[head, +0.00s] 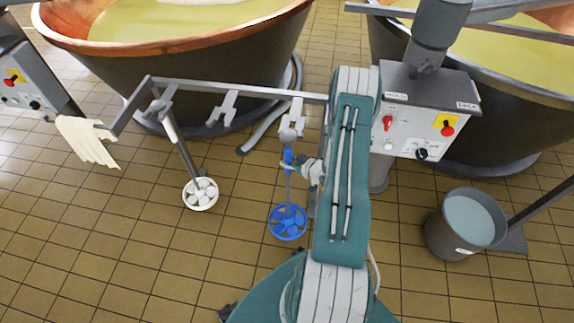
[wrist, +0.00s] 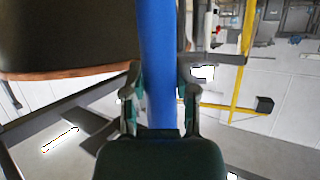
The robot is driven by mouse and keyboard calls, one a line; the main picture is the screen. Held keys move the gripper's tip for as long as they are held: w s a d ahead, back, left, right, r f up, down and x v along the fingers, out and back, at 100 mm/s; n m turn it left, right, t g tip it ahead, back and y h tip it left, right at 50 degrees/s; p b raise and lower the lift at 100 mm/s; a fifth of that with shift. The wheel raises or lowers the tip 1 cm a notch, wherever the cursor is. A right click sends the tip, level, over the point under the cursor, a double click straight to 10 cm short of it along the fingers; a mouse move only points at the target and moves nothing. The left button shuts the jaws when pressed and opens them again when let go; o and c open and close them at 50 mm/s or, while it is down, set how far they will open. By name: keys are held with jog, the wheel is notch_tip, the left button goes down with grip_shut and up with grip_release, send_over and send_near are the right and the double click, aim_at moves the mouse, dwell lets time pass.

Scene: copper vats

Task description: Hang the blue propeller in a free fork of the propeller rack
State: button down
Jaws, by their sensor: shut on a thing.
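The blue propeller (head: 288,222) hangs upright, its blue bladed ring low and its blue grip sleeve high on the shaft. My gripper (head: 295,166) is shut on this sleeve from the right. The wrist view shows the blue sleeve (wrist: 160,75) between both fingers. The propeller rack (head: 245,91) is a grey rail with downward forks. The propeller's pale top knob is at the right fork (head: 296,109) in the picture; I cannot tell whether it rests in it or is in front. The middle fork (head: 222,108) is empty. A white propeller (head: 201,194) hangs at the left fork.
A pale cloth (head: 87,141) hangs at the rack's left end. Copper vats (head: 200,65) stand behind the rack. A control box (head: 425,112) is right of my arm, and a grey bucket (head: 466,222) stands at right. The tiled floor in front is clear.

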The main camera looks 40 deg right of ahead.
jog(key=shift+w+d, duration=0.4)
jog(key=shift+d, duration=0.05)
jog(key=shift+s+a+r, duration=0.35)
jog(key=shift+s+a, duration=0.15)
jog(key=shift+s, duration=0.05)
dwell(0.4)
